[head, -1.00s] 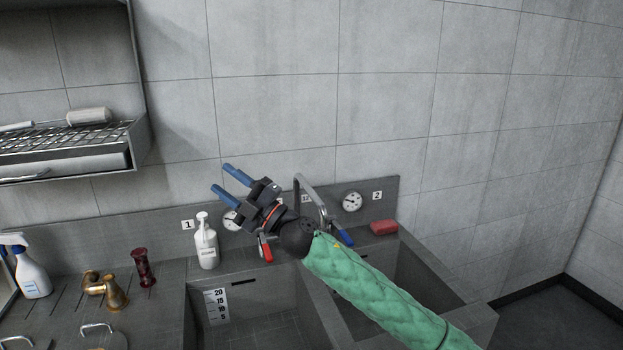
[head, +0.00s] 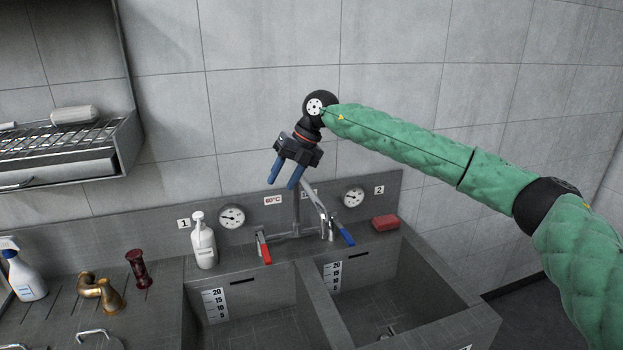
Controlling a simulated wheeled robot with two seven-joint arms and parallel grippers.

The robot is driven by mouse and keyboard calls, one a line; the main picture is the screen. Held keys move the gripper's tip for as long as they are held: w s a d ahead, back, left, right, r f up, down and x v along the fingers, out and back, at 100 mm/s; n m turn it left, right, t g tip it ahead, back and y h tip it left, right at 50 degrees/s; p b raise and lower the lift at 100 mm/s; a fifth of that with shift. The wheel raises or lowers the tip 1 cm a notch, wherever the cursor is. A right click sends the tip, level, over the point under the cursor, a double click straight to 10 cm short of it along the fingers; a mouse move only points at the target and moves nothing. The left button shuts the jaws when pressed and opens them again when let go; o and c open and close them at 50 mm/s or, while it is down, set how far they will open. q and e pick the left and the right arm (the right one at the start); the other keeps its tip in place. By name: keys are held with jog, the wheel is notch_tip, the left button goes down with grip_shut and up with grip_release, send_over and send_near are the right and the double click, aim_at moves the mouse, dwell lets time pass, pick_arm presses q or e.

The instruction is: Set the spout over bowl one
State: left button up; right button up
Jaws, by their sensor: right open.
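The metal tap spout (head: 317,203) rises behind the two sink bowls and reaches forward and to the right, its end on the bowl two side of the divider in the picture. Bowl one (head: 262,318) is the left basin, below the "1" label (head: 184,223). Bowl two (head: 405,300) is the right basin. My right gripper (head: 284,181) is open and empty, fingers pointing down, in the picture just left of and above the spout's top. It seems apart from the spout; the depth gap is hard to judge. My left gripper is not in view.
A red lever (head: 264,249) and a blue lever (head: 344,234) flank the tap. Two gauges are on the backsplash. Brass (head: 101,295) and dark red (head: 138,270) fittings stand on the left counter.

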aim_at(311, 189)
jog(key=w+d+r+m+h, duration=0.1)
jog(key=w+d+r+h, duration=0.25)
jog(key=d, duration=0.45)
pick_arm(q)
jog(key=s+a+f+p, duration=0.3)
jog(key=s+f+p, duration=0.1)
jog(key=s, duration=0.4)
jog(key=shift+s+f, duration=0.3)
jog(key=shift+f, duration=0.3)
pick_arm(e)
jog(key=shift+t, duration=0.4)
jog(key=shift+w+a+f, duration=0.1)
jog(key=shift+a+f, duration=0.1)
jog(key=shift+f, duration=1.1)
jog(key=shift+w+a+f, duration=0.1)
jog(key=shift+a+f, duration=0.15)
jog(key=shift+f, duration=1.05)
jog(key=shift+a+f, duration=0.2)
jog(key=shift+f, duration=1.1)
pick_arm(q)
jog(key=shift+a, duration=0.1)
pick_arm(e)
grip_shut()
